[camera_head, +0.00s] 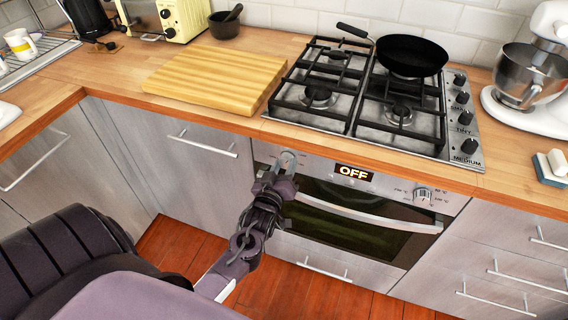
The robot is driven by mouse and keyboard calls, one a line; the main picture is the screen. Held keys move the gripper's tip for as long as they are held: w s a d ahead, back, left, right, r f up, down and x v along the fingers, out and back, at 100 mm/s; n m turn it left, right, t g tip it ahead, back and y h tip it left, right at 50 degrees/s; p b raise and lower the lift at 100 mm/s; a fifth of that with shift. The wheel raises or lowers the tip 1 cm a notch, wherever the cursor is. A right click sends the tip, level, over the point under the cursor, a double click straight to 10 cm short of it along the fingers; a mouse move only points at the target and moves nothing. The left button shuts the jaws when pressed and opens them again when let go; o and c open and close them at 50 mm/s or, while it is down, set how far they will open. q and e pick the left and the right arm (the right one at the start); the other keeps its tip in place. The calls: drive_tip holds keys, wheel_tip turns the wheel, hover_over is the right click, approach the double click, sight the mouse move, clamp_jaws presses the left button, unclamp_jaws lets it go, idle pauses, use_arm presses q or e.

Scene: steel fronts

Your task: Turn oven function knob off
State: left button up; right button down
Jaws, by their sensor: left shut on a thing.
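The oven (345,236) is built in under the gas hob, with a steel control panel and a bar handle. The oven function knob (288,160) is at the left end of the panel. My left gripper (284,174) reaches up to this knob from below and is shut on it; its fingertips are small and partly merge with the knob. The display (354,173) in the middle of the panel reads OFF. A second oven knob (423,194) is at the right of the panel, apart from the gripper. My right gripper is not in view.
The oven handle (390,219) runs close beside my left gripper. Above are the gas hob (345,128) with a black frying pan (411,55), a wooden board (215,80) and a stand mixer (530,75). Steel drawers flank the oven. The wooden floor (180,248) is clear.

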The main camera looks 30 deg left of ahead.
use_arm(q)
drive_tip(key=n+p, duration=0.1)
drive_tip(key=n, duration=0.2)
drive_tip(key=shift+r, duration=0.1)
drive_tip(key=shift+n+p, duration=0.45)
drive_tip(key=shift+n, duration=0.85)
drive_tip(key=o, duration=1)
drive_tip(key=v, duration=0.8)
drive_tip(key=shift+a+b, duration=0.1)
drive_tip(key=shift+b, duration=0.2)
